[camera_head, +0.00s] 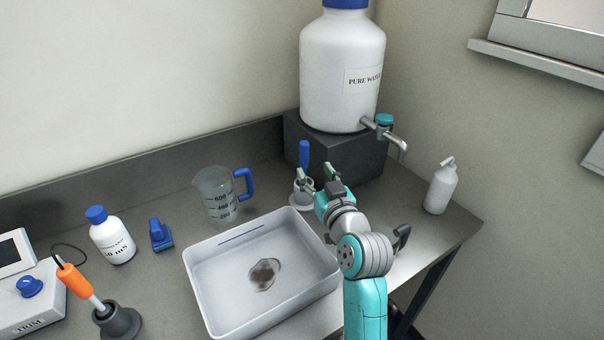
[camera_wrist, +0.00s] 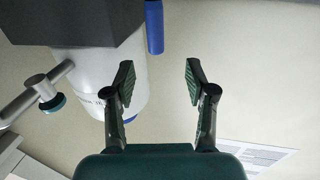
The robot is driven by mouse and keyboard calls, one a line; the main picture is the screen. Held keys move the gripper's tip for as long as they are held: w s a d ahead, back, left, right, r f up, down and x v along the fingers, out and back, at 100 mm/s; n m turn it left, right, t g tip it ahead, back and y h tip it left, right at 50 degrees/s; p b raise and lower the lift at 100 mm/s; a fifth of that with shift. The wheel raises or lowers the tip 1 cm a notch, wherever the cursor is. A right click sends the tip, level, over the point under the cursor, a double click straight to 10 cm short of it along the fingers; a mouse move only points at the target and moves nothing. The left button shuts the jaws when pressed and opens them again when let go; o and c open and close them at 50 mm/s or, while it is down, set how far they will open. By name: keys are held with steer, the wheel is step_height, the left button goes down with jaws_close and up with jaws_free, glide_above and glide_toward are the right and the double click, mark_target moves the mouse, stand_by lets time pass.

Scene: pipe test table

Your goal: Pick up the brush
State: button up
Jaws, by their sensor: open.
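The brush (camera_head: 304,154) stands upright with its blue handle up, and its lower end is in a small white holder (camera_head: 303,195) on the table. The bristles are hidden. My gripper (camera_head: 318,178) is open and empty, just right of the brush, with its fingers pointing toward the back of the table. In the wrist view, which is upside down, the blue handle (camera_wrist: 154,27) shows at the top, beyond the gap between the open fingertips (camera_wrist: 157,78). No contact with the handle is visible.
A large white water jug (camera_head: 335,85) with a tap (camera_head: 390,135) stands on a dark block (camera_head: 355,160) behind my gripper. A beaker (camera_head: 213,195) and a white tray (camera_head: 205,290) are to the left. A white bottle (camera_head: 440,190) stands at right.

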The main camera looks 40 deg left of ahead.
mark_target(306, 152)
steer(key=x, duration=0.4)
steer(key=shift+w+a, duration=0.2)
steer(key=shift+a, duration=0.1)
steer(key=shift+w+d+x, duration=0.1)
steer(key=shift+w+x, duration=0.05)
steer(key=shift+x, duration=1.3)
steer(key=shift+w+d+x, duration=0.1)
steer(key=shift+w+x, duration=0.05)
steer(key=shift+x, duration=1.25)
jaws_close()
